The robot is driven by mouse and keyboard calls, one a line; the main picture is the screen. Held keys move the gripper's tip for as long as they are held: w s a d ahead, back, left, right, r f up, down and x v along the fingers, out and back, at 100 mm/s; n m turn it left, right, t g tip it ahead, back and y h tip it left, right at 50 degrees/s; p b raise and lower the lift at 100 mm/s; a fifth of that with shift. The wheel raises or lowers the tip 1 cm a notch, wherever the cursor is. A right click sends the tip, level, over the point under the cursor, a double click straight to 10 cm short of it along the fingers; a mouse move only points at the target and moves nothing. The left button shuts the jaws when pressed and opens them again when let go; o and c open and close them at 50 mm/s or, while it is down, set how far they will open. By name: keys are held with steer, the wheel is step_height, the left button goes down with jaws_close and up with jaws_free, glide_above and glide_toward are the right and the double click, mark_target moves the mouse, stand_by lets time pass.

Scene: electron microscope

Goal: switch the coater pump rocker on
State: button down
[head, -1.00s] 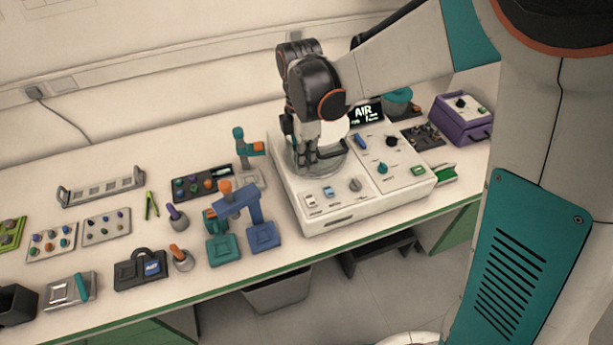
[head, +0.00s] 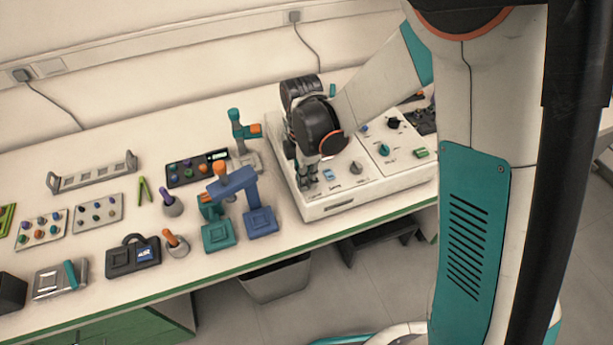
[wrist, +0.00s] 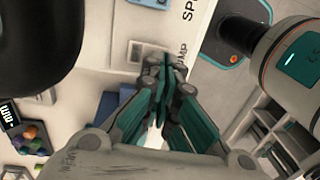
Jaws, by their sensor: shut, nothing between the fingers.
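The coater (head: 345,203) is a white box with a sloping control panel near the bench's front edge. My gripper (head: 310,186) is shut and empty, pointing down at the panel's front left corner. In the wrist view its closed fingertips (wrist: 163,66) are beside a pale rocker (wrist: 136,52), next to a partly covered label ending in "UMP". I cannot tell whether they touch the panel or which way that rocker is tipped. In the head view my gripper hides that rocker. A light blue rocker (head: 329,174) sits just right of my gripper, with a grey knob (head: 356,168) further right.
A blue stand (head: 262,222) and a teal stand (head: 218,235) are close left of the coater. A teal and orange post (head: 240,140) stands behind them. A teal knob (head: 384,149) and green switch (head: 421,153) are on the panel's right half.

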steer(key=shift+s+f+t+b, duration=0.2)
steer(key=shift+f+t+b, duration=0.2)
steer(key=shift+f, duration=0.05)
steer(key=shift+r, duration=0.15)
steer(key=shift+w, duration=0.1)
steer(key=shift+w+a+r, duration=0.2)
steer(key=shift+w, duration=0.5)
